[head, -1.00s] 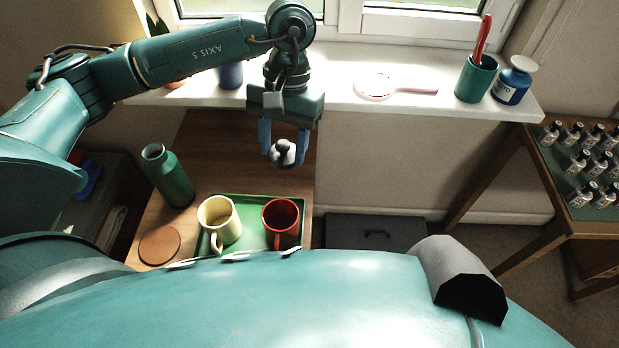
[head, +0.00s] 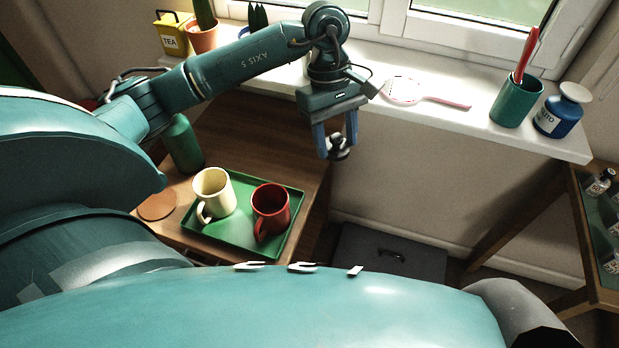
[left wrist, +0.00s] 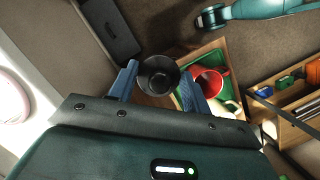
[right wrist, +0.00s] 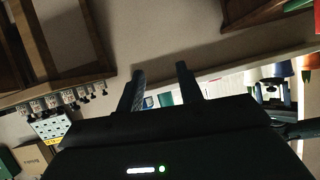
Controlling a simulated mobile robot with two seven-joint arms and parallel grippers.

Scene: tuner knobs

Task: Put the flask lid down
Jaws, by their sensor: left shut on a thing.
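My left gripper (head: 337,143) is shut on the flask lid (head: 338,153), a small dark and grey piece between the blue fingers. In the head view it hangs in the air around the right edge of the wooden table. In the left wrist view the lid (left wrist: 158,76) shows as a dark round shape between the fingers. The green flask (head: 185,146) stands at the table's left, its top partly hidden by my left arm. My right gripper (right wrist: 160,88) is seen only in the right wrist view, its fingers apart with nothing between them.
A green tray (head: 231,232) holds a cream mug (head: 213,190) and a red mug (head: 270,207). A brown coaster (head: 157,204) lies left of it. The wooden table (head: 245,145) is bare behind the tray.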

